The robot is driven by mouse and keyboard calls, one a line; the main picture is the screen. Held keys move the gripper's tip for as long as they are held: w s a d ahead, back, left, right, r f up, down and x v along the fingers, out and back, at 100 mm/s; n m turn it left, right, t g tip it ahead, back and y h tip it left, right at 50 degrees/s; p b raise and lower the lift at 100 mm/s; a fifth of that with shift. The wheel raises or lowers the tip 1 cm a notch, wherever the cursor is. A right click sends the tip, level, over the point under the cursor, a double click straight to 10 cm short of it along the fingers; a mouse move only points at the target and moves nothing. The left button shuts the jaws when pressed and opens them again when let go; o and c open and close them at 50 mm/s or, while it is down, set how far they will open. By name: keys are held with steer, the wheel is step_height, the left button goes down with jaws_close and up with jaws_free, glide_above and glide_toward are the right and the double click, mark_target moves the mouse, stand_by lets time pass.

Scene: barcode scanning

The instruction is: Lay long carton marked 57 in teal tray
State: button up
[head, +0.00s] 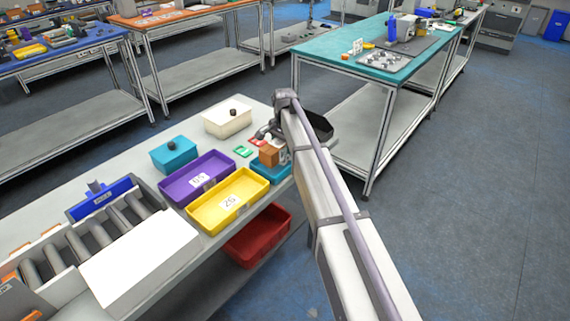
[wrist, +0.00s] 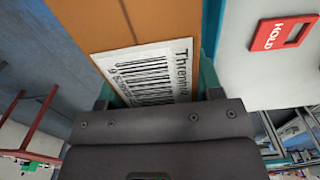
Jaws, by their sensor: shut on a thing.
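A brown carton (head: 268,155) shows in the head view just left of my arm, over the teal tray (head: 270,173). I cannot tell whether it touches the tray floor. In the wrist view the carton (wrist: 135,22) fills the space ahead of my gripper (wrist: 157,85), which is shut on it. Its white barcode label (wrist: 150,72) faces the camera; part of the printing is cut off and no 57 is readable. My arm hides the right part of the tray in the head view.
A yellow tray (head: 262,187) and a purple tray (head: 164,190) stand left of the teal tray. A red HOLD card (wrist: 283,35) lies on the pale bench, near a green card (head: 242,151). A teal lidded box (head: 173,156) and a cream box (head: 228,120) stand behind.

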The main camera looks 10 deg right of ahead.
steer(key=shift+f, duration=0.15)
step_height(320, 180, down, 4)
steer(key=b, duration=0.3)
steer(key=shift+b, duration=0.4)
steer(key=shift+r, duration=0.35)
steer(key=shift+f, duration=0.25)
steer(key=o, duration=1.3)
step_height(320, 180, up, 13)
steer(key=p, duration=1.2)
steer(key=shift+f+p, duration=0.1)
steer(key=shift+p, duration=0.3)
steer(key=s+n, duration=0.3)
steer(key=s, duration=0.8)
steer(key=s+n, duration=0.3)
steer(key=s, duration=0.9)
steer(key=s+n, duration=0.4)
steer(key=s, duration=0.7)
steer(key=shift+s+d+f, duration=0.1)
steer(key=shift+s+f, duration=0.1)
steer(key=shift+s, duration=0.05)
